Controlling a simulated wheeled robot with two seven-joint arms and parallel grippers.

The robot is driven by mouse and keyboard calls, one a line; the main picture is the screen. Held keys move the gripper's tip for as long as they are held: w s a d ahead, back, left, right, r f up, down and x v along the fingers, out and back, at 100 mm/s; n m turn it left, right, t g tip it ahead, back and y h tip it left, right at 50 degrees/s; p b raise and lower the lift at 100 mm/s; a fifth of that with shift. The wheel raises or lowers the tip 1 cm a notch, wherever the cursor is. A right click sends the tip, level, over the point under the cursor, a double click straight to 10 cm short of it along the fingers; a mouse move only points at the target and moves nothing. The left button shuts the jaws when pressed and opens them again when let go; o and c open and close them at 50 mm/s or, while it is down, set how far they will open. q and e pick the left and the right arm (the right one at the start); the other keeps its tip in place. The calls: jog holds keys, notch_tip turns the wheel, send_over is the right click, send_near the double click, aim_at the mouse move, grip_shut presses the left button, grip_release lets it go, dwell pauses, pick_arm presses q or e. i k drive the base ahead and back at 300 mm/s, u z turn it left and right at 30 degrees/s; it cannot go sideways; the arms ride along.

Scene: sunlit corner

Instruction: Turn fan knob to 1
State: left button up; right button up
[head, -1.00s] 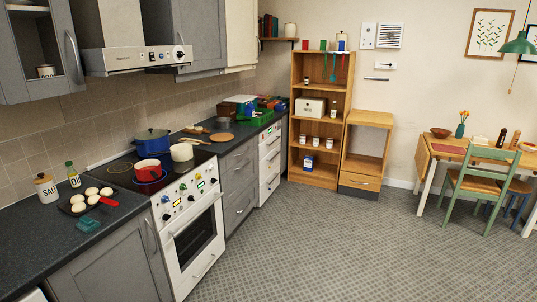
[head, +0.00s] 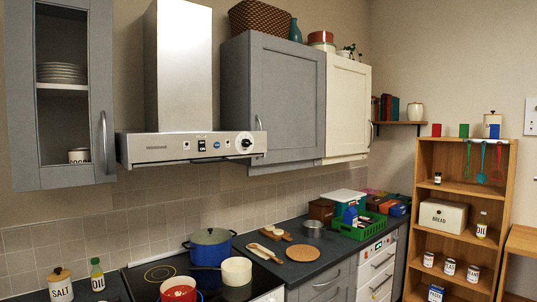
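The range hood (head: 185,147) hangs on the wall above the stove in the head view. Its white front panel carries a large round fan knob (head: 246,143) at the right end, with a dark centre. Small switches and a blue button (head: 216,145) sit to the left of the knob. The knob's setting is too small to read. Neither of my grippers is in the head view.
The stove below holds a blue pot (head: 210,247), a cream pan (head: 237,271) and a red pot (head: 179,290). Grey cupboards flank the hood; the left cupboard (head: 62,95) stands open-fronted or glazed. The space before the hood panel is clear.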

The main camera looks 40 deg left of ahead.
aim_at(246, 143)
jog(key=u, duration=0.9)
jog(key=i, duration=1.3)
jog(key=u, duration=1.15)
